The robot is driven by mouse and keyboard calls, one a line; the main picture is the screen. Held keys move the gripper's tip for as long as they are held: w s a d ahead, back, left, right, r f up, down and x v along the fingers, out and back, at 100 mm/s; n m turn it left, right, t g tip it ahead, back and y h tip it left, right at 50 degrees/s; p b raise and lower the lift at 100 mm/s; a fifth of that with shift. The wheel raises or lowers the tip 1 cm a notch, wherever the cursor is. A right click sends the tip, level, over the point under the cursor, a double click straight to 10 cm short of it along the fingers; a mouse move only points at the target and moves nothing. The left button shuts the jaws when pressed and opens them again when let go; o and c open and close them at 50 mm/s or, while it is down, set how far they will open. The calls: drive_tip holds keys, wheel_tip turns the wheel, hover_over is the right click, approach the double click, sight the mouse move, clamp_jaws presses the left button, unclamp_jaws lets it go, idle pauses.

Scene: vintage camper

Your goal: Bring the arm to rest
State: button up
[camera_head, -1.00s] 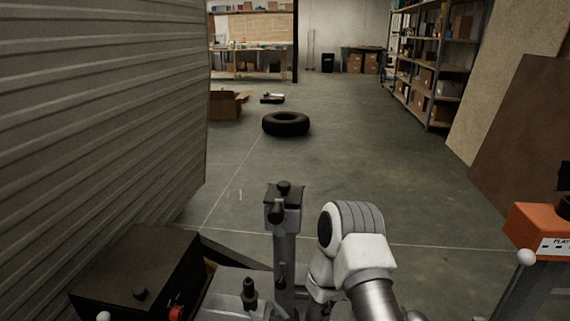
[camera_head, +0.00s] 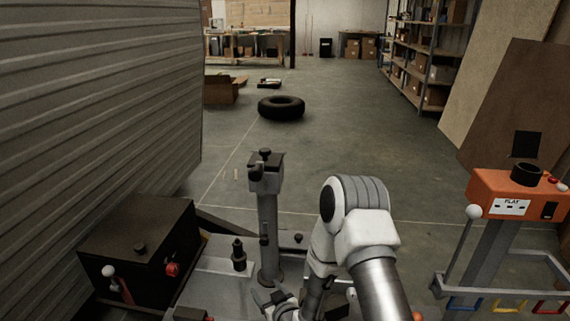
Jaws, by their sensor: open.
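My arm, white and grey with a ribbed elbow, rises from the bottom edge right of centre and bends down again. My gripper (camera_head: 270,299) shows low in the view at the left of the arm, near the foot of the grey jack post (camera_head: 267,225). It is open and seems empty; part of it is hidden by the arm and the bottom edge. I cannot tell whether it touches the grey deck below it.
The black box (camera_head: 140,248) with red knobs stands left, beside the ribbed camper wall (camera_head: 95,110). An orange control box (camera_head: 515,193) on a stand with a rail is at right. A tyre (camera_head: 281,107) lies on the open floor beyond; shelves (camera_head: 425,60) stand far right.

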drive_tip(key=d+r+g+h, duration=0.1)
drive_tip(key=d+r, duration=0.3)
drive_tip(key=r, duration=0.3)
drive_tip(key=s+d+r+m+g+h, duration=0.1)
drive_tip(key=d+r+h, duration=0.15)
drive_tip(key=r, duration=0.55)
drive_tip(key=d+r+g+h, duration=0.1)
drive_tip(key=d+r, duration=0.3)
drive_tip(key=r, duration=0.3)
drive_tip(key=s+d+r+m+g+h, duration=0.1)
drive_tip(key=s+d+r, duration=0.25)
drive_tip(key=s, duration=0.55)
drive_tip(key=s+d+r+m+g, duration=0.1)
drive_tip(key=s+d+r+m, duration=0.1)
drive_tip(key=s+r, duration=0.45)
drive_tip(key=s+d+r+m+g+h, duration=0.1)
drive_tip(key=s+d+r, duration=0.15)
drive_tip(key=s, duration=0.75)
wheel_tip(320, 180, up, 24)
drive_tip(key=p, duration=2.4)
drive_tip(key=shift+s+d+g, duration=0.2)
drive_tip(key=shift+s+g, duration=0.1)
drive_tip(key=shift+y, duration=0.25)
drive_tip(key=c, duration=0.4)
drive_tip(key=shift+o, duration=0.2)
drive_tip(key=shift+a, duration=0.15)
